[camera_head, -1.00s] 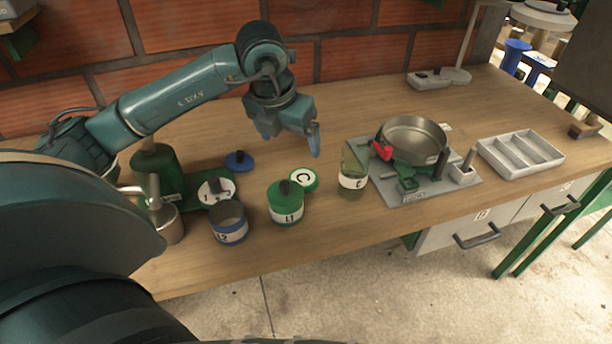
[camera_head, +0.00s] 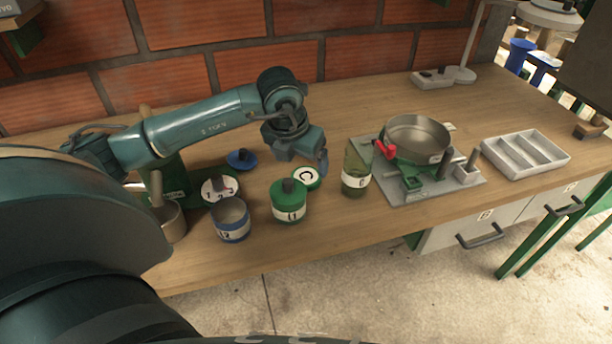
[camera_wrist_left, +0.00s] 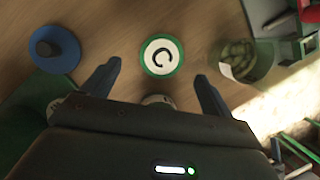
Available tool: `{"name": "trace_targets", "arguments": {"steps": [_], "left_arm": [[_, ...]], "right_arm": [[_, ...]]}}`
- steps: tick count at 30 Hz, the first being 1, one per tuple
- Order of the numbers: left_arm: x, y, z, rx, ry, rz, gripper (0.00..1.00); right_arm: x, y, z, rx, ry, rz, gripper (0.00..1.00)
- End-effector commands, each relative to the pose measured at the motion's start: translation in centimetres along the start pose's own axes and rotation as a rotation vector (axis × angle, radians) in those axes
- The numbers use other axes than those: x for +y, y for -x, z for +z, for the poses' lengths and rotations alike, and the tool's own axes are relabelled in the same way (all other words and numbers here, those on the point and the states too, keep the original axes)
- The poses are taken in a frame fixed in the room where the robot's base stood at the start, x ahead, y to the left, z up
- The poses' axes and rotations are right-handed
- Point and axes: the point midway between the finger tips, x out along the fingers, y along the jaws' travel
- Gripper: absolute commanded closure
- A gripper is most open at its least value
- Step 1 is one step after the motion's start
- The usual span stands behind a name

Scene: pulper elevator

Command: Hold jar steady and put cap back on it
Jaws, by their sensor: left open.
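A green-rimmed white disc marked C (camera_head: 306,178), likely the cap, lies flat on the table; it also shows in the left wrist view (camera_wrist_left: 161,56). A see-through jar (camera_head: 356,168) with a white label and green contents stands upright to its right. In the left wrist view the jar (camera_wrist_left: 240,60) looks open, with green pieces inside. My left gripper (camera_head: 308,160) is open and empty, pointing down above the disc, its fingers to either side of it in the wrist view. My right gripper is not in view.
A green lidded jar L1 (camera_head: 289,203) stands close in front of the disc. A grey board with a metal pan (camera_head: 415,139) is right. The back middle is clear.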

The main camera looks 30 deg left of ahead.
Motion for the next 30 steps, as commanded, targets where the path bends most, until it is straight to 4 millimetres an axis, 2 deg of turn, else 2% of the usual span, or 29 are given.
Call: {"name": "trace_targets", "arguments": {"steps": [10,22,30], "left_arm": [[-0.3,-4.6,0.0,0.003,0.001,0.0,0.14],[-0.3,-5.1,0.0,0.0,0.0,-0.001,0.14],[-0.3,-5.1,0.0,0.0,0.001,-0.001,0.34]], "right_arm": [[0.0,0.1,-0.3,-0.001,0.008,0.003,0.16],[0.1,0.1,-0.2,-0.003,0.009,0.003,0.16],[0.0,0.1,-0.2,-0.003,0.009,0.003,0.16]]}}
